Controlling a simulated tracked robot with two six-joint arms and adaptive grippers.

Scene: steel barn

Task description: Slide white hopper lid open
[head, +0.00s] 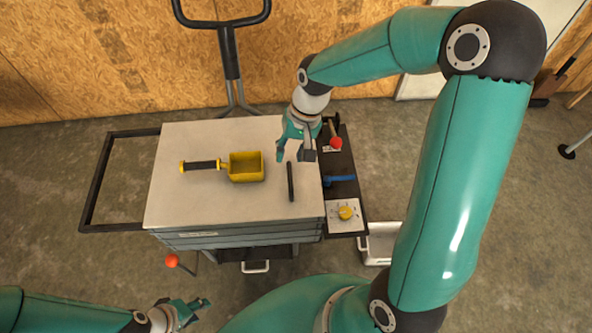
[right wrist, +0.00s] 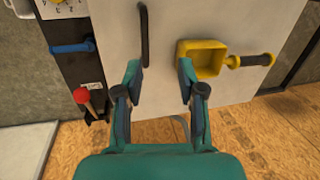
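The white hopper lid (head: 205,206) is a flat pale panel on top of the grey hopper. A black bar handle (head: 291,182) stands near its right side; it also shows in the right wrist view (right wrist: 144,35). My right gripper (head: 295,156) is open and empty over the lid, just behind the handle and apart from it. In the right wrist view its fingers (right wrist: 158,80) are spread, with the handle beyond the tips and nearer the left finger. My left gripper (head: 200,309) is low at the front, away from the hopper, and looks open and empty.
A yellow scoop (head: 246,167) with a black grip lies on the lid, left of the handle. A dark side panel (head: 338,164) carries a red-knobbed lever (head: 335,143), a blue lever (head: 340,179) and a yellow dial (head: 346,212). An empty black frame (head: 98,185) extends left.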

